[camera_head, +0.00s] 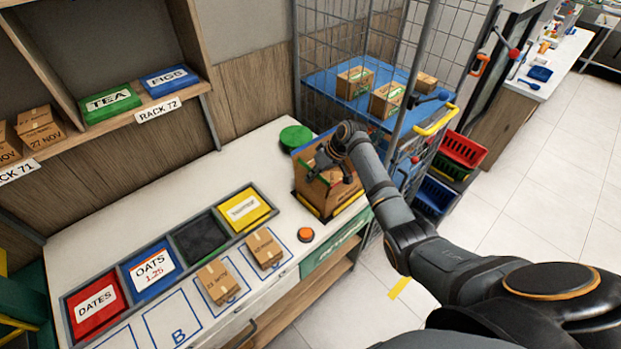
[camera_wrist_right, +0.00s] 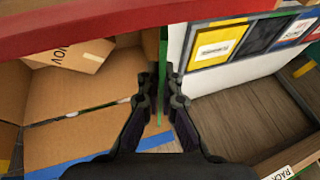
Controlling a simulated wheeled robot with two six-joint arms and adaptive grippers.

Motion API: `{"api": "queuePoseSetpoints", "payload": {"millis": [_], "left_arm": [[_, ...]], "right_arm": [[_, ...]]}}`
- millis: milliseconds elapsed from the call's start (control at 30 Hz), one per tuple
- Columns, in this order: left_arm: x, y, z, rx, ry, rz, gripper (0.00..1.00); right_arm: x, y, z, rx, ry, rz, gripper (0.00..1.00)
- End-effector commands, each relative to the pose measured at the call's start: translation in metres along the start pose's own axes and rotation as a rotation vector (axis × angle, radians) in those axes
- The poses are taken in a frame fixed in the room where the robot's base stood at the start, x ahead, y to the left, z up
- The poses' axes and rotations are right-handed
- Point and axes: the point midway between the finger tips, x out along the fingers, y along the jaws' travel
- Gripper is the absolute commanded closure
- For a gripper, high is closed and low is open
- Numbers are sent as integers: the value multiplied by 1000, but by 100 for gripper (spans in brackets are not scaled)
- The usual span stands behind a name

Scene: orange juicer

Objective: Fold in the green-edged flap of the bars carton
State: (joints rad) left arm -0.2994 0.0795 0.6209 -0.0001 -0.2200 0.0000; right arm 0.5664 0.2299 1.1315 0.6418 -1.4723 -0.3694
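The bars carton (camera_head: 322,191) stands on the far right of the white counter, its top open. The right wrist view looks into the carton (camera_wrist_right: 85,135), where a small brown box (camera_wrist_right: 75,55) lies. A red-edged flap crosses the top of that view and a blue-edged one shows at lower left. The green-edged flap (camera_wrist_right: 163,55) is seen nearly edge-on, standing up. My right gripper (camera_head: 334,168) is at the carton's top. Its fingertips (camera_wrist_right: 163,88) are a narrow gap apart, one on each side of the green edge; contact is unclear. My left gripper is out of view.
A green round lid (camera_head: 296,137) lies behind the carton and an orange button (camera_head: 306,234) in front. Two small boxes (camera_head: 218,281) (camera_head: 264,248) lie on marked squares beside coloured bins (camera_head: 152,269). A wire cage trolley (camera_head: 360,110) stands close behind the carton.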

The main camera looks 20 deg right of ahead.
Motion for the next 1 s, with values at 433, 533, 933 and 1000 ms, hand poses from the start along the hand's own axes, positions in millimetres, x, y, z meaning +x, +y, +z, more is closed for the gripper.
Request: {"api": "queuePoseSetpoints", "payload": {"millis": [433, 533, 933, 1000], "left_arm": [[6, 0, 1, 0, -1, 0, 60], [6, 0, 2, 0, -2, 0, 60], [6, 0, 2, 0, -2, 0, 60], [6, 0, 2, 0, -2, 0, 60]], "right_arm": [[0, 3, 0, 31, 1, -79, 100], [0, 3, 0, 31, 1, -79, 100], [0, 3, 0, 31, 0, -78, 75], [0, 3, 0, 31, 0, -78, 75]]}}
